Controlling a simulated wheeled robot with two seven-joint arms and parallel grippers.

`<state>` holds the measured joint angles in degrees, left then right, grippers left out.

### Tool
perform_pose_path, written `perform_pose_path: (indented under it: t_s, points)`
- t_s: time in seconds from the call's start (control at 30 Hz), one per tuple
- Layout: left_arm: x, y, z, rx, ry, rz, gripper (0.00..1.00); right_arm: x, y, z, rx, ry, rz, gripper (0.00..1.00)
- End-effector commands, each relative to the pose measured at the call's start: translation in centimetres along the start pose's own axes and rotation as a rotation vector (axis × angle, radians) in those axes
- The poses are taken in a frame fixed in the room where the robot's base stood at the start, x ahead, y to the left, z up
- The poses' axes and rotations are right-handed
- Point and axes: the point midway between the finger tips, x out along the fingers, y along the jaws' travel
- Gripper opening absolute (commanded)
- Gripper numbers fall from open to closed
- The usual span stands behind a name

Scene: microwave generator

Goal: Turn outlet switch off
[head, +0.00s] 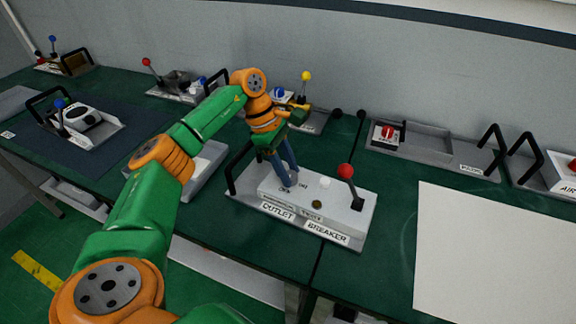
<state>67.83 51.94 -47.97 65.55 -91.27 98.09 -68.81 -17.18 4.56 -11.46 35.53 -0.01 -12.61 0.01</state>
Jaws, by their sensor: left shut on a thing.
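A grey box (328,218) stands on the green table, with labels "OUTLET" (278,212) and "BREAKER" (327,233) on its front. My left gripper (290,183) reaches down from above, its fingers shut at the top of the box behind the OUTLET label. The outlet switch between the fingertips is mostly hidden by them. A lever with a red ball (346,171) stands at the box's right end, above the BREAKER label, apart from my gripper. My right gripper is not in view.
A black handle (232,176) rises at the box's left end. Other panels with handles and coloured levers line the wall, including one with a red knob (387,132). A pale flat board (492,255) lies at right. Bare green table lies between it and the box.

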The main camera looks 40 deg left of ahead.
Motion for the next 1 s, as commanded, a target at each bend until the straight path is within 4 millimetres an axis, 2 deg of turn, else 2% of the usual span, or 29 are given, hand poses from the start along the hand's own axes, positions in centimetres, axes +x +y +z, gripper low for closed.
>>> perform_pose_path:
  t_s: [0.67,0.7,0.8,1.0]
  points:
    - [0.06,0.01,-0.01,0.053,0.001,-0.023,0.0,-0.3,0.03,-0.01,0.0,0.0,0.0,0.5]
    - [0.07,0.01,-0.01,0.053,0.001,-0.023,0.47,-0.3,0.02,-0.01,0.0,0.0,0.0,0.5]
    - [0.06,0.01,-0.01,0.053,0.001,-0.023,0.71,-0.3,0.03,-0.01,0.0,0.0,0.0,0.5]
    - [0.04,0.03,-0.01,0.052,0.001,-0.022,0.71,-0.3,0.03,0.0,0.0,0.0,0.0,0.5]
